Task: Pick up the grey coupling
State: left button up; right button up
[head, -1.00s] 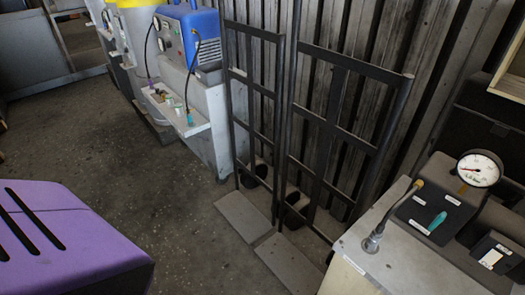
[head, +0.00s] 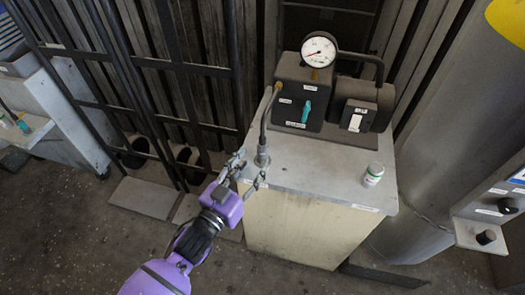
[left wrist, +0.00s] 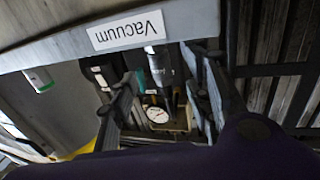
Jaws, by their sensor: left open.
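The grey coupling (head: 262,157) stands upright at the lower end of a dark hose, on the left part of a grey bench top (head: 325,178). My left gripper (head: 249,170) is open at the bench's left front edge, close to the coupling. In the head view its fingers show on either side of the coupling's lower part. In the left wrist view the coupling (left wrist: 158,68) appears between the two spread fingers (left wrist: 160,100). I cannot tell whether a finger touches it. My right gripper is not in view.
A black pump unit with a gauge (head: 318,50) and teal lever stands behind the coupling. A small white and green container (head: 373,174) stands on the bench's right. Black hand trucks (head: 170,70) lean at the left. A grey cylinder (head: 445,120) stands at the right.

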aim_at(260, 155)
pick_arm(q)
jog(key=x, duration=0.6)
jog(key=shift+w+d, duration=0.1)
jog(key=shift+w, duration=0.1)
jog(key=shift+c, duration=0.2)
grip_shut()
